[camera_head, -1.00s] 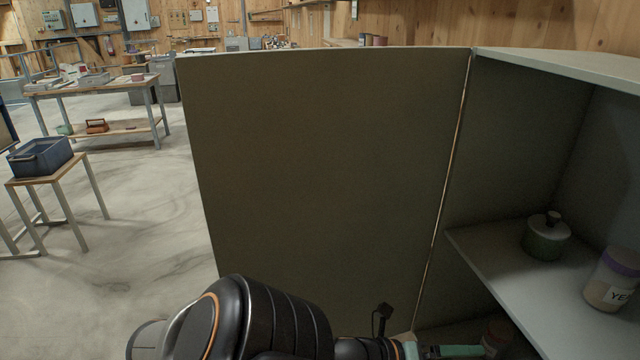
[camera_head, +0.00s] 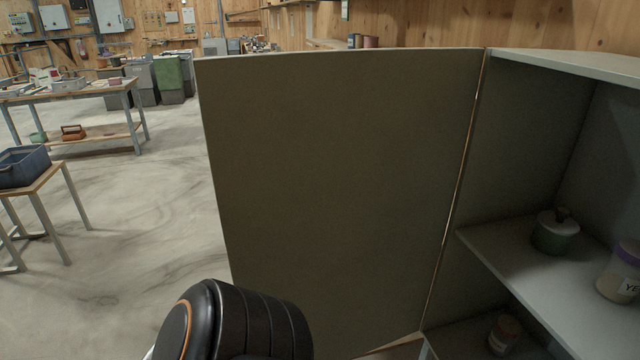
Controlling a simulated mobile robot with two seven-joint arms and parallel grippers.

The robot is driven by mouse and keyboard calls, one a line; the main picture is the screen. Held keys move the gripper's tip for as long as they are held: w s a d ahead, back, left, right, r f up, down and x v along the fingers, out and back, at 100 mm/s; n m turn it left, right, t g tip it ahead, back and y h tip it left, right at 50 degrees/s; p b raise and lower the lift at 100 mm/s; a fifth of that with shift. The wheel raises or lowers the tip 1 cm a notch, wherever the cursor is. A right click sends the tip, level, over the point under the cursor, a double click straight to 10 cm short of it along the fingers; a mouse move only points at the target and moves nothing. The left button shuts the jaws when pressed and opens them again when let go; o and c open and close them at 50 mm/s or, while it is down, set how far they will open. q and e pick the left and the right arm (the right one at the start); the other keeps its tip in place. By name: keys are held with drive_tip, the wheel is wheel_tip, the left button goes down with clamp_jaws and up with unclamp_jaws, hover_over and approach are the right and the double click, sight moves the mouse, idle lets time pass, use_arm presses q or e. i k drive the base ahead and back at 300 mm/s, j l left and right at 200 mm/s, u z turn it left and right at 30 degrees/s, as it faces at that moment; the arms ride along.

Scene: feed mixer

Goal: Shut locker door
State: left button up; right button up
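The locker door (camera_head: 335,180) is a large dark olive panel in the middle of the head view. It stands open, swung out to the left of the locker (camera_head: 570,66), with its hinge edge along the locker's left side. The locker's inside and shelf (camera_head: 540,285) show on the right. A black arm part of mine (camera_head: 240,325) is at the bottom, in front of the door's lower left part. Neither gripper shows; I cannot tell whether the arm touches the door.
On the shelf are a green lidded pot (camera_head: 554,232) and a jar with a purple band (camera_head: 620,272). A small jar (camera_head: 504,334) stands lower down. To the left are a stool with a blue crate (camera_head: 22,167), a workbench (camera_head: 75,95) and clear concrete floor (camera_head: 150,225).

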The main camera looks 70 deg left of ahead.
sight(335, 173)
drive_tip(key=k+j, duration=0.9)
drive_tip(key=j, duration=0.15)
drive_tip(key=k+j+z, duration=0.1)
drive_tip(key=j, duration=1.25)
drive_tip(key=i+j, duration=0.1)
drive_tip(key=j, duration=0.2)
drive_tip(key=i+j, duration=0.1)
drive_tip(key=j, duration=0.15)
